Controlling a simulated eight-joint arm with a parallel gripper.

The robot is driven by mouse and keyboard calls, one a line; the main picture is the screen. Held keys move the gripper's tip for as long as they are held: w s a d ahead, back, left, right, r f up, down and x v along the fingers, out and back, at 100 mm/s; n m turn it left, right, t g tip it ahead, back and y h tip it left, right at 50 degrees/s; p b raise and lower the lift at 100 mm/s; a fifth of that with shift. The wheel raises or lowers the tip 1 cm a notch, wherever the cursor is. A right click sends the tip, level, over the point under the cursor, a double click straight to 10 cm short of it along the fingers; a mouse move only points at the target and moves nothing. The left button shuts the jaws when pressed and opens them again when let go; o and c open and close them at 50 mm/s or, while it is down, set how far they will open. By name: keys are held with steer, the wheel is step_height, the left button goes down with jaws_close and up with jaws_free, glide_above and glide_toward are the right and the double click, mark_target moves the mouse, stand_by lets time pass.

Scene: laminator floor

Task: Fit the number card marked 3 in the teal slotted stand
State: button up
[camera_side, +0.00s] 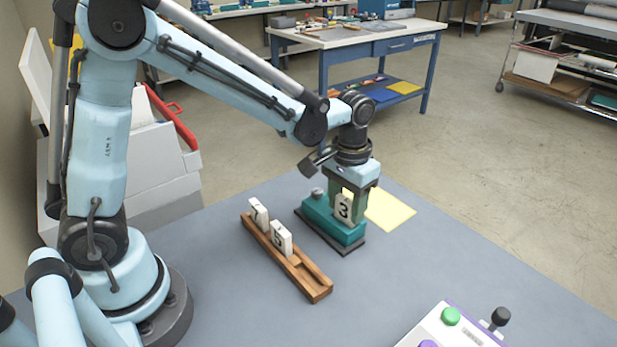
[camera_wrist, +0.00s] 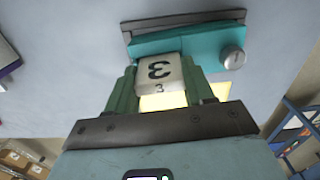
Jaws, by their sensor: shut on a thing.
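The white number card marked 3 (camera_side: 343,209) is held upright between the green fingers of my gripper (camera_side: 347,194), which is shut on it. The teal slotted stand (camera_side: 318,217) is on the grey table, on a dark base plate. It shows behind the card in the wrist view (camera_wrist: 205,42). The card's lower edge meets or overlaps the stand in the side view. The slot is hidden, so I cannot tell whether the card is in it or just above.
A wooden rack (camera_side: 317,288) left of the stand holds two white cards, one marked 5 (camera_side: 280,239); its near end is empty. A yellow sheet (camera_side: 392,212) lies right of the stand. A control box (camera_side: 437,331) with buttons and a lever is at the front right.

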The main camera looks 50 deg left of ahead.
stand_by(0.3)
steer(key=o, duration=1.1)
steer(key=shift+o, duration=0.3)
steer(key=shift+o, duration=1.3)
steer(key=shift+r, duration=0.1)
steer(key=shift+r, duration=3.65)
